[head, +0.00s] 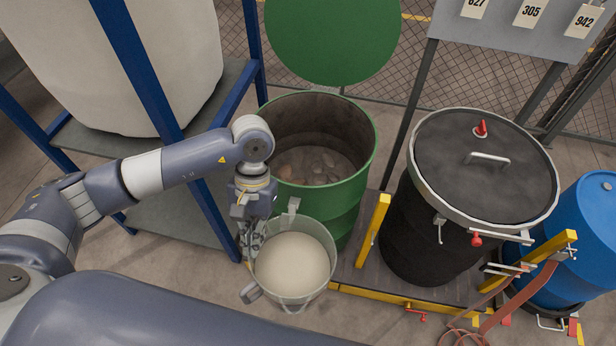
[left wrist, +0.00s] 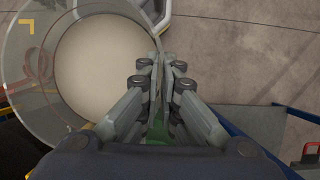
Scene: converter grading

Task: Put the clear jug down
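The clear jug (head: 329,240) is a see-through vessel holding pale cream contents, in front of the open green drum in the head view. My left gripper (head: 250,240) is at the jug's left side, pointing down. In the left wrist view the jug (left wrist: 30,85) fills the upper left. There the fingers of my left gripper (left wrist: 163,65) are close together at the jug's edge and look shut on it. The exact grip is partly hidden. The jug looks held above the floor, close to upright. My right gripper is not in view.
The green drum (head: 335,210) stands open with lumpy brown contents. A black drum (head: 420,230) with a clamped lid stands on a yellow-edged platform (head: 375,296) at right, with a blue drum (head: 590,235) beyond. A blue-framed rack (head: 190,262) stands at left. Some floor (head: 170,285) is bare.

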